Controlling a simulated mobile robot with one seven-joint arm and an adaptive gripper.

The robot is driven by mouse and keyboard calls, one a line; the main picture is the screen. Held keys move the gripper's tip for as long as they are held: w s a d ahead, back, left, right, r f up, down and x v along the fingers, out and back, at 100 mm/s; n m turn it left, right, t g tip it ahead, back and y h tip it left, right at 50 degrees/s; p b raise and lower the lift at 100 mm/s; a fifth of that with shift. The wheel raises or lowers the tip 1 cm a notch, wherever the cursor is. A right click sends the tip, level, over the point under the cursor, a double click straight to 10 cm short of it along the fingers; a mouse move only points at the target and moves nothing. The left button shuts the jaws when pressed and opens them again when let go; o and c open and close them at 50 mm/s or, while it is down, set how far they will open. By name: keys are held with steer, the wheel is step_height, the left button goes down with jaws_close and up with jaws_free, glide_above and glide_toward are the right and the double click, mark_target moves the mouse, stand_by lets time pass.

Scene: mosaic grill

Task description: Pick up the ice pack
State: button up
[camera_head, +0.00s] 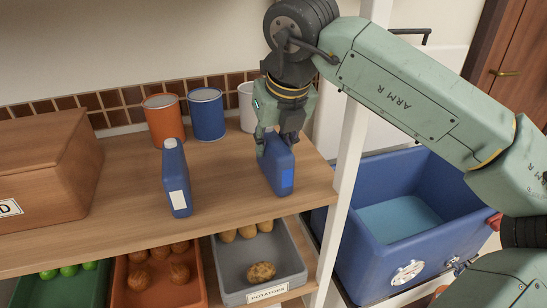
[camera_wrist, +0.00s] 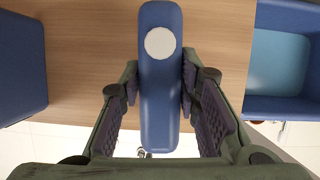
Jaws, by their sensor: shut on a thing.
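From above in the wrist view, the ice pack (camera_wrist: 160,95) shows rounded ends and a white round cap. My gripper (camera_head: 276,140) is over its top with the fingers closed on its two sides. The fingers (camera_wrist: 160,88) also show on both sides in the wrist view. I cannot tell whether its base touches the shelf.
A similar blue container (camera_head: 176,180) with a white label stands to the left. Orange (camera_head: 163,120) and blue (camera_head: 207,115) cans stand behind, with a wooden box (camera_head: 45,165) at left. An open blue cooler (camera_head: 375,250) is at right, past a white post (camera_head: 349,170). Produce bins sit below.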

jaws_close()
steer(key=shift+r, duration=0.1)
steer(key=shift+r+p, duration=0.3)
steer(key=shift+p, duration=0.3)
steer(key=shift+r+b, duration=0.15)
steer(key=shift+b, duration=0.25)
step_height(320, 180, up, 3)
steer(key=shift+f+b, duration=0.2)
steer(key=shift+b, duration=0.4)
steer(key=s+r+b, duration=0.1)
steer(key=s+b, duration=0.3)
steer(key=s, duration=1.2)
steer(key=shift+r+b, duration=0.4)
